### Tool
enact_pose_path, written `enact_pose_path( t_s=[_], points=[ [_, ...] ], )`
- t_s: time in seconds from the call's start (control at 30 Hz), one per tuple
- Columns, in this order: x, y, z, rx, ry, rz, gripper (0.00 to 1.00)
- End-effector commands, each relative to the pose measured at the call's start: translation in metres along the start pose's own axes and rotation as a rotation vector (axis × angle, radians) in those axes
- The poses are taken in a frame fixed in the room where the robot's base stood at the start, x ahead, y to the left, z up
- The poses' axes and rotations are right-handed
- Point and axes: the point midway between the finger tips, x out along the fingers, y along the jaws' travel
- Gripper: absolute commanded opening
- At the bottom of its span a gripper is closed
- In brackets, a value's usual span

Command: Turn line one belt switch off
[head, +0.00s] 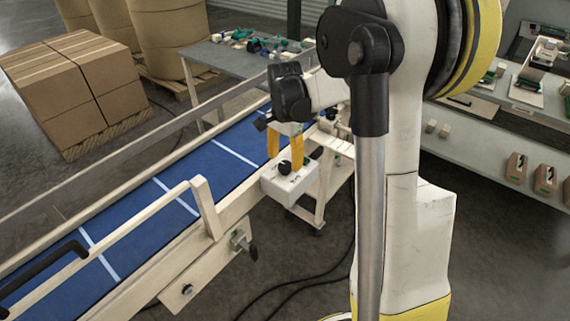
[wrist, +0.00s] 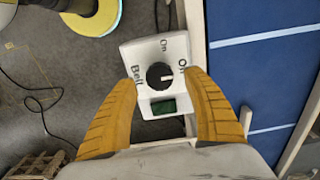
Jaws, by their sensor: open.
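The belt switch is a white box (wrist: 155,50) on the conveyor's side rail, and it also shows in the head view (head: 288,188). Its round black knob (wrist: 159,76) has a pale mark that seems to point right in the wrist view. "On" is printed above the knob, "Belt" at left, and a partly covered label, apparently "Off", at upper right. A dark green window (wrist: 164,107) sits below the knob. My gripper (wrist: 163,80) is open, with yellow fingers on either side of the knob; contact cannot be told. In the head view my gripper (head: 285,160) is above the box.
The blue conveyor belt (head: 165,195) with white stripes runs beside the box, edged by a pale rail (head: 150,262). Large cartons (head: 75,85) and brown rolls stand behind. A bench (head: 235,58) with small parts is at the back. Cables lie on the floor.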

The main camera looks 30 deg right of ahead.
Motion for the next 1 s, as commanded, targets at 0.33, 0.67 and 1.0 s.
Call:
enact_pose_path(
  t_s=[0.33,0.67,1.0],
  points=[
    [-0.075,0.001,0.000,0.000,0.000,0.000,0.59],
    [-0.097,0.000,0.000,0.000,0.000,0.000,0.59],
    [-0.097,0.000,0.000,0.000,0.000,0.000,0.59]
  ],
)
